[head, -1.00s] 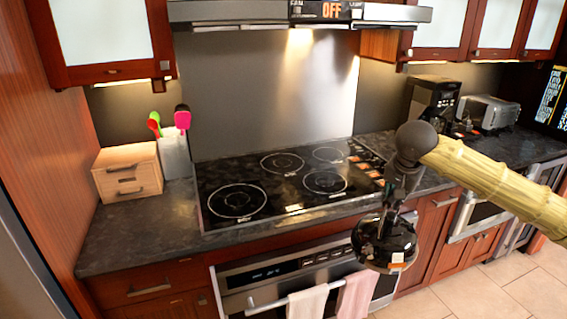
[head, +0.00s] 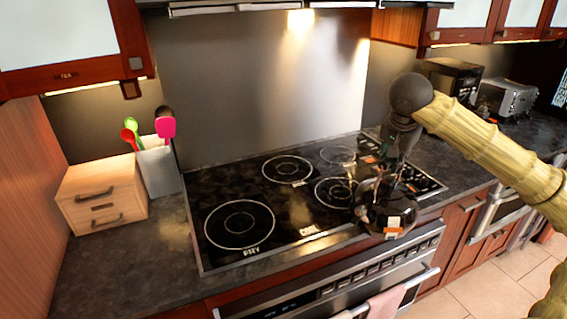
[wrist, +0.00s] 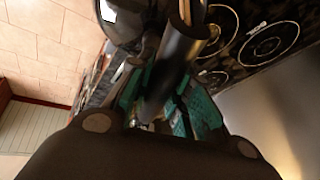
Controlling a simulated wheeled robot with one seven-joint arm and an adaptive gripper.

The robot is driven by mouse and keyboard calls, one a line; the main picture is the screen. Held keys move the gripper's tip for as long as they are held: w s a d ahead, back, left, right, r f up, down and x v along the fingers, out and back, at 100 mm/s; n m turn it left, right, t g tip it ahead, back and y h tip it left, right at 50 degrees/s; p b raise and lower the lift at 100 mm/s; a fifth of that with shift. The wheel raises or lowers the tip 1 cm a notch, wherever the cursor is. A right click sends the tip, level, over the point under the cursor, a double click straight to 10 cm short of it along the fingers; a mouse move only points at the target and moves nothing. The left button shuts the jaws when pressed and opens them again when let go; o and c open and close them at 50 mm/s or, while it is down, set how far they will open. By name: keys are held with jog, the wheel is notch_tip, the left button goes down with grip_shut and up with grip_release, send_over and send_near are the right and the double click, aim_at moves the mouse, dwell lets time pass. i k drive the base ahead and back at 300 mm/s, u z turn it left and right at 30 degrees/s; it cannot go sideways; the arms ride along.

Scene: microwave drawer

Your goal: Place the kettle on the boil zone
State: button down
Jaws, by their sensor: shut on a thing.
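The kettle (head: 380,217) is dark and glossy with an orange and white label. It hangs at the front right of the black cooktop (head: 215,190), partly over the counter's front edge. My gripper (head: 385,182) is above it, shut on its handle. In the wrist view, my gripper's teal finger pads (wrist: 190,105) close around a dark handle, and a dark rounded part, probably the kettle (wrist: 125,22), is at the top. The front-left ring (head: 239,225) is marked FRY. The front-right ring (head: 336,192) is just left of the kettle and partly covered.
A wooden drawer box (head: 100,195) and a utensil holder (head: 160,170) stand left of the cooktop. A coffee maker (head: 450,82) and a toaster (head: 505,97) stand at the back right. The range hood (head: 270,4) is overhead. The cooktop surface is otherwise clear.

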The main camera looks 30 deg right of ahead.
aim_at(285, 170)
jog(key=i, duration=1.05)
